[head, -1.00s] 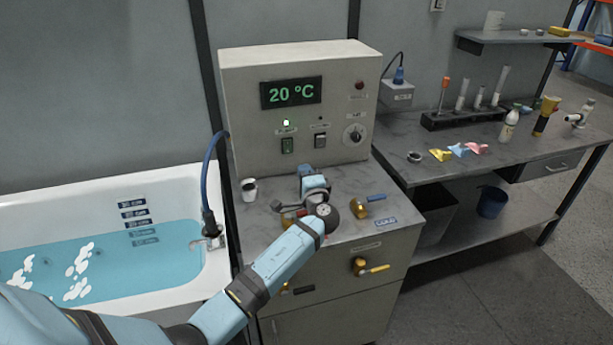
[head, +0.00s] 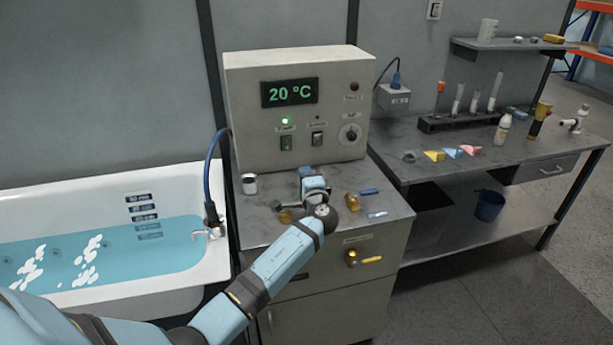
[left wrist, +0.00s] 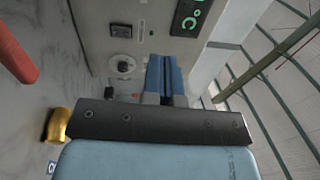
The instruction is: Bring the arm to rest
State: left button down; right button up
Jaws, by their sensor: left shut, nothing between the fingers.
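My left arm reaches in from the lower left in the head view. Its gripper (head: 310,180) is over the worktop of the control cabinet (head: 255,225), in front of the control panel. The wrist hides part of the gripper in the head view. In the left wrist view the blue fingers (left wrist: 165,80) are closed together with nothing visible between them, pointing towards the panel. My right gripper is in neither view.
A bathtub (head: 215,262) with water and white foam patches stands left. The panel display (head: 290,92) reads 20 °C. A white cup (head: 249,184) and brass valves with blue (head: 369,191) and yellow (head: 371,260) handles are near the arm. A side bench (head: 400,150) holds bottles and tubes.

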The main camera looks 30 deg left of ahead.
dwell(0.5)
pick_arm(q)
jog(key=s+d+f+h, duration=0.1)
jog(key=f, duration=0.2)
jog(key=s+d+f+h+p, duration=0.1)
jog(key=s+f+h, duration=0.1)
jog(key=f, duration=0.1)
jog(key=s+d+f+h, duration=0.1)
jog(key=s+f, duration=0.1)
jog(key=f, duration=0.1)
jog(key=shift+s+d+m, duration=0.2)
jog(key=shift+m, duration=0.1)
jog(key=s+d+f+h+p, duration=0.2)
jog(key=s+d+f+h, duration=0.3)
jog(key=s+f, duration=0.35)
jog(key=s+d+n+g+h+p, duration=0.1)
jog(key=s+d+n+h, duration=0.2)
jog(key=s, duration=0.9)
jog(key=s+d+f+n+g+h+p, duration=0.1)
jog(key=s+d+n+h, duration=0.2)
jog(key=s+d, duration=0.6)
jog(key=s+h, duration=0.2)
jog(key=s, duration=0.2)
jog(key=shift+d+h, duration=0.3)
jog(key=shift+d, duration=0.05)
jog(key=shift+s+f, duration=0.1)
